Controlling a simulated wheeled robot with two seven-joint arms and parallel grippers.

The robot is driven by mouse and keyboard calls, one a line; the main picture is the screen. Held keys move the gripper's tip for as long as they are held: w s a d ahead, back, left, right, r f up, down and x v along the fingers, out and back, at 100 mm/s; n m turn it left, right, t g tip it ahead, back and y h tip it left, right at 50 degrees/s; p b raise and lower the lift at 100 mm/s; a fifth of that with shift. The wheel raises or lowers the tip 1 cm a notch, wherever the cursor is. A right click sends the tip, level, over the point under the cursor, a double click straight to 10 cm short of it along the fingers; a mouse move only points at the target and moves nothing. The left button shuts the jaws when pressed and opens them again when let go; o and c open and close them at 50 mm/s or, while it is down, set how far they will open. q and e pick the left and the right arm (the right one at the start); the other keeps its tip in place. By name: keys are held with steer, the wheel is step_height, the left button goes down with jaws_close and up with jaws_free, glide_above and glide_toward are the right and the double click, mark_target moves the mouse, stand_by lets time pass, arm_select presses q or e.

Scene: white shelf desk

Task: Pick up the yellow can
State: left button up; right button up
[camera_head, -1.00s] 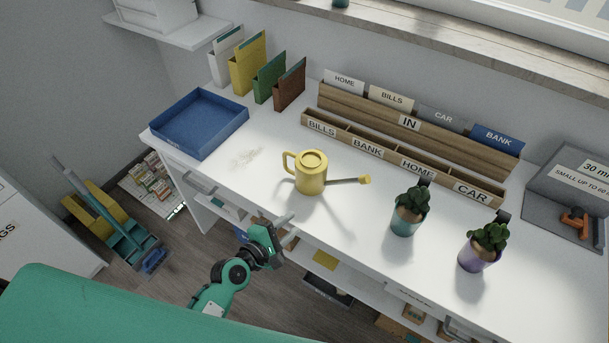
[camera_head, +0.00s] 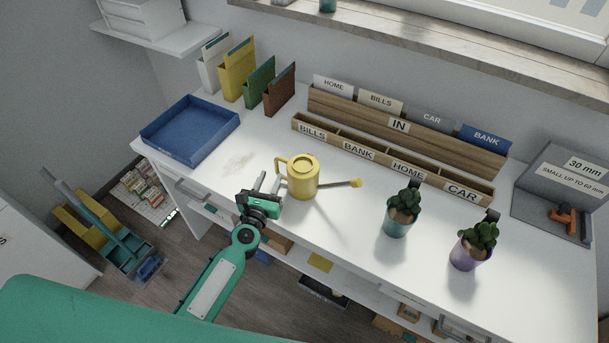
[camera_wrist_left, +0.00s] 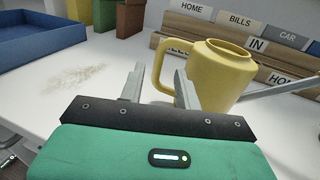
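The yellow watering can (camera_head: 303,178) stands upright on the white desk, with its handle on the left and its spout pointing right. In the left wrist view the can (camera_wrist_left: 215,75) is just beyond the fingers, and its handle lies between the two fingertips in the picture. My left gripper (camera_head: 268,182) is open at the can's handle side, over the desk's front edge. In the left wrist view the open fingers (camera_wrist_left: 157,88) show a clear gap. I cannot tell whether the right finger touches the can. My right gripper is not in view.
A blue tray (camera_head: 190,128) and upright folders stand left and behind. A wooden sorter (camera_head: 375,150) runs behind the can. A teal-potted plant (camera_head: 399,224) and a purple-potted plant (camera_head: 467,254) stand to the right. A pale smudge (camera_head: 238,162) marks the desk left of the can.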

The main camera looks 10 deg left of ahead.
mark_target(276, 166)
arm_select(q)
steer(key=shift+w+d+f, duration=0.1)
steer(key=shift+w+f, duration=0.05)
steer(key=shift+w, duration=0.95)
steer(key=shift+w+d+f, duration=0.1)
steer(key=shift+w+f, duration=0.05)
steer(key=shift+w, duration=0.95)
steer(key=shift+w+f, duration=0.15)
steer(key=shift+w, duration=0.95)
steer(key=shift+r, duration=0.1)
jaws_close()
